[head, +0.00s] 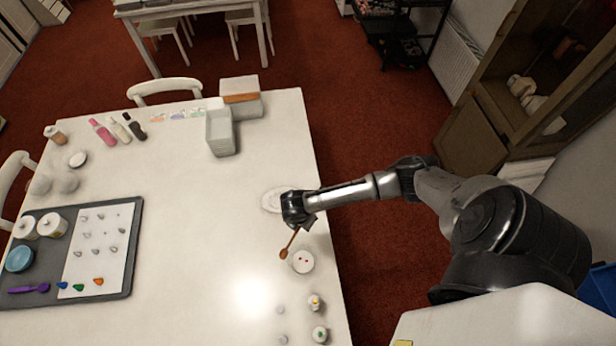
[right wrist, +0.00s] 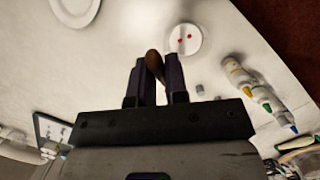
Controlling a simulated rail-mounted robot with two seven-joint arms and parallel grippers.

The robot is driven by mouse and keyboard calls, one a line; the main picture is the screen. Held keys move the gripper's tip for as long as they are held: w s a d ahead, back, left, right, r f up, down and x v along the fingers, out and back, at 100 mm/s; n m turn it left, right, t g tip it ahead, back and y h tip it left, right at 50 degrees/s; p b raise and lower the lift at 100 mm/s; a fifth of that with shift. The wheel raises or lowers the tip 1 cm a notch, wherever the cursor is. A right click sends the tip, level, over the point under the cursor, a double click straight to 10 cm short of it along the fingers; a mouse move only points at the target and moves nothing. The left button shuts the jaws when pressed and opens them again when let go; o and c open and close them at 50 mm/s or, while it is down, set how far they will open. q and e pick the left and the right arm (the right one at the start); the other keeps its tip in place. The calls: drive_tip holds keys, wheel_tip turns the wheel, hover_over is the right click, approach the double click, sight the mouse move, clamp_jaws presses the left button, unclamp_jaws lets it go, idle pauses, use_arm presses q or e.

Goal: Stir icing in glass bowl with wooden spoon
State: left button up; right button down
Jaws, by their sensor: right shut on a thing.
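A wooden spoon (head: 288,247) is held in my right gripper (head: 308,223) over the right part of the white table. Its rounded brown end points down and left in the head view. In the right wrist view the spoon (right wrist: 153,60) sits between the two dark fingers (right wrist: 155,82), which are shut on it. A small round white dish (head: 303,261) with red spots lies just beside the spoon's end; it also shows in the right wrist view (right wrist: 184,39). I cannot tell whether it is the glass bowl or whether it holds icing. My left gripper is not in view.
A white plate (head: 270,200) lies behind my gripper. Small bottles (head: 315,302) stand near the front right edge. A dark tray (head: 136,215) at left holds a blue bowl (head: 19,259) and white pots. White containers (head: 219,134) stand at the back. The table's middle is clear.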

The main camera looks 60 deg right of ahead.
sight(294, 236)
drive_tip(key=s+a+f+n+t+h, duration=0.1)
drive_tip(key=s+a+f+n+t, duration=0.15)
drive_tip(key=s+a+n, duration=0.4)
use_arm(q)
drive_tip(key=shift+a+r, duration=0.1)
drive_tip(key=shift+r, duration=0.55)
use_arm(e)
drive_tip(key=w+r+n+t+y, duration=0.1)
drive_tip(key=w+r+n+t, duration=0.1)
drive_tip(key=w+n+t, duration=0.4)
drive_tip(key=n, duration=0.4)
drive_tip(key=shift+w+r+n+y, duration=0.15)
drive_tip(key=shift+r+n+y, duration=0.05)
drive_tip(key=shift+n+y, duration=0.2)
drive_tip(key=shift+t, duration=0.25)
